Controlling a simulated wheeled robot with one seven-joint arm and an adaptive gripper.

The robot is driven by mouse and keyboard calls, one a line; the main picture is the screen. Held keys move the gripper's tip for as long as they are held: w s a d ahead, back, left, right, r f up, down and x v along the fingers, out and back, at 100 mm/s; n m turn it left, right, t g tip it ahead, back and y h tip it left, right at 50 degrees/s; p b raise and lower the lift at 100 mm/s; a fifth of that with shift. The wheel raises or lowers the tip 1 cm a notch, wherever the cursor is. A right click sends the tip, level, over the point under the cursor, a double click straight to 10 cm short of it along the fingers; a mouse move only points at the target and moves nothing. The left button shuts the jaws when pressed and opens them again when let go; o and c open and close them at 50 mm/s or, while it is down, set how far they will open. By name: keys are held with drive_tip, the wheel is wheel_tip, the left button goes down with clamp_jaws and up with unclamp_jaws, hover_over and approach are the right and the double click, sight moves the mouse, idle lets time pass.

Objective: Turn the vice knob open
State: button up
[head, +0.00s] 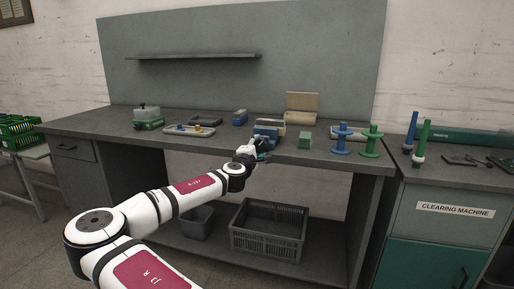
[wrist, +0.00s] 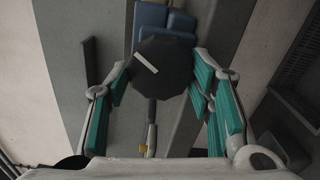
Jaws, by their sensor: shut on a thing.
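The vice is a blue block (head: 268,131) near the front edge of the workbench, and its blue body (wrist: 165,22) shows at the top of the wrist view. The vice knob (wrist: 163,70) is a dark, many-sided knob with a white bar mark slanting down to the right. In the head view my gripper (head: 260,150) is at the front of the vice and hides the knob.
A dark crate (head: 268,240) sits on the shelf below.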

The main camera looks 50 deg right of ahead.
drive_tip(key=shift+n, duration=1.3)
drive_tip(key=shift+f, duration=0.1)
drive_tip(key=o, duration=1.2)
drive_tip(key=shift+c, duration=0.2)
drive_tip(key=v, duration=1.2)
